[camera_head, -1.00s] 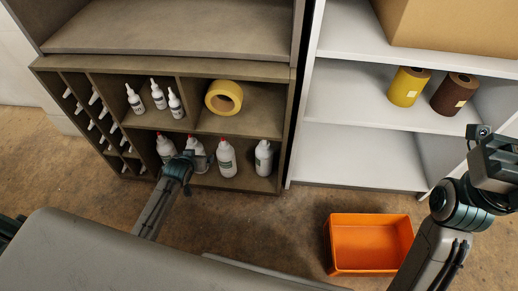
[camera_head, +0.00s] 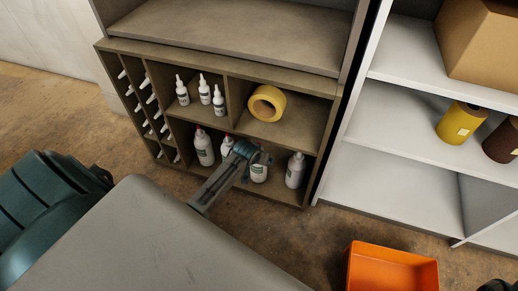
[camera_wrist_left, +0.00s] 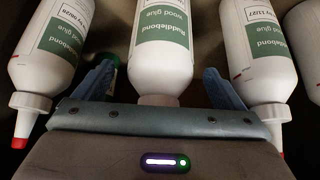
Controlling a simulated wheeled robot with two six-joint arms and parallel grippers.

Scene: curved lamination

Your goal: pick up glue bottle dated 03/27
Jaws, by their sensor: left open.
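Several white glue bottles with green labels stand in the lower compartment of the brown shelf. In the head view these include a left bottle (camera_head: 203,148) and a rightmost bottle (camera_head: 295,172). My left gripper (camera_head: 258,155) is open in front of the third bottle (camera_head: 259,174), partly hiding it. In the left wrist view, upside down, the open left gripper (camera_wrist_left: 160,68) has the middle bottle (camera_wrist_left: 161,45) between its fingers; its date is out of frame. The right-hand bottle (camera_wrist_left: 258,50) reads 11/27.
The brown shelf (camera_head: 290,83) holds three small bottles (camera_head: 204,90) and a yellow tape roll (camera_head: 267,103) above. Pigeonholes are at its left. A white shelf (camera_head: 400,165) with rolls stands right. An orange bin (camera_head: 392,270) is on the floor.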

